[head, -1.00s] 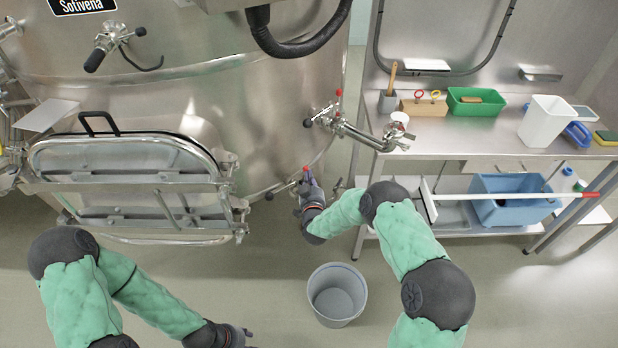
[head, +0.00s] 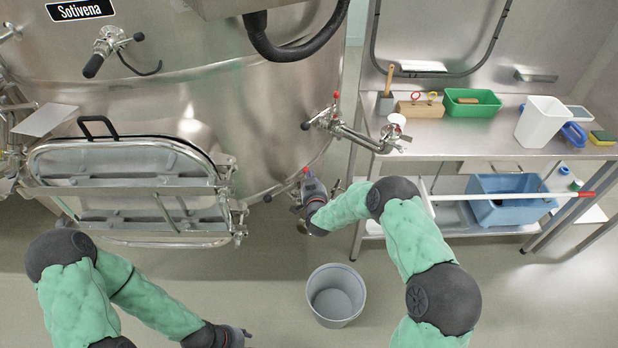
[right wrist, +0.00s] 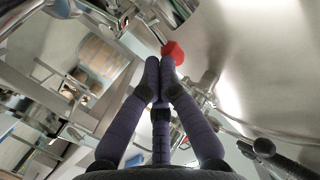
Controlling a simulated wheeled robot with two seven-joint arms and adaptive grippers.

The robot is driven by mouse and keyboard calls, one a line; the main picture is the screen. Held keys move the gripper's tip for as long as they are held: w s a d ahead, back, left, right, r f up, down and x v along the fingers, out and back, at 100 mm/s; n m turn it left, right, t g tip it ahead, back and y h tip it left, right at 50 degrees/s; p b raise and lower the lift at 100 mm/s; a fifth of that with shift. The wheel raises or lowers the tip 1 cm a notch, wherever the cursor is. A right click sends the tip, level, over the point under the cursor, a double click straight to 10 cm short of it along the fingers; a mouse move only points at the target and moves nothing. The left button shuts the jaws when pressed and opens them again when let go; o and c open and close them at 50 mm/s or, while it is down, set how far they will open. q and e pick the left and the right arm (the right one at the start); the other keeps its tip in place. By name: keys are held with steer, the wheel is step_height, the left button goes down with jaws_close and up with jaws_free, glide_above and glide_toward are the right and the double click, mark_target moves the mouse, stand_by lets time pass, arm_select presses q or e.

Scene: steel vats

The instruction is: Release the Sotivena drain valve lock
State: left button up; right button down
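The Sotivena vat (head: 250,110) carries its name plate (head: 80,10) at top left. Low on its right side is a valve with a small red knob (head: 306,170) and a black-ended handle (head: 268,198). My right gripper (head: 309,181) is at this knob. In the right wrist view its fingers (right wrist: 160,62) are together, with the red knob (right wrist: 173,51) just beyond and beside the tips. Nothing shows between them; whether they touch the knob is unclear. My left gripper (head: 236,336) is low in the head view, far from the valve; its fingers are unclear.
A higher valve (head: 330,119) with a red knob and black handle sticks out above. A grey bucket (head: 336,292) stands on the floor below my right gripper. A steel table (head: 470,140) with a green tray (head: 472,110) and white container stands right. The hatch (head: 120,165) is left.

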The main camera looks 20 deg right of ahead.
steer(key=m+g, duration=0.1)
steer(key=d+m+y+b, duration=0.1)
steer(key=w+d+m+g+y, duration=0.1)
steer(key=shift+d+f+m+g+b, duration=0.15)
steer(key=shift+f+m+g+b, duration=0.15)
steer(key=shift+f+m, duration=0.1)
steer(key=shift+r, duration=0.1)
steer(key=shift+s+a+f, duration=0.15)
steer(key=shift+a, duration=0.25)
steer(key=shift+s+a+f, duration=0.1)
steer(key=shift+s+a, duration=0.05)
steer(key=shift+a, duration=0.2)
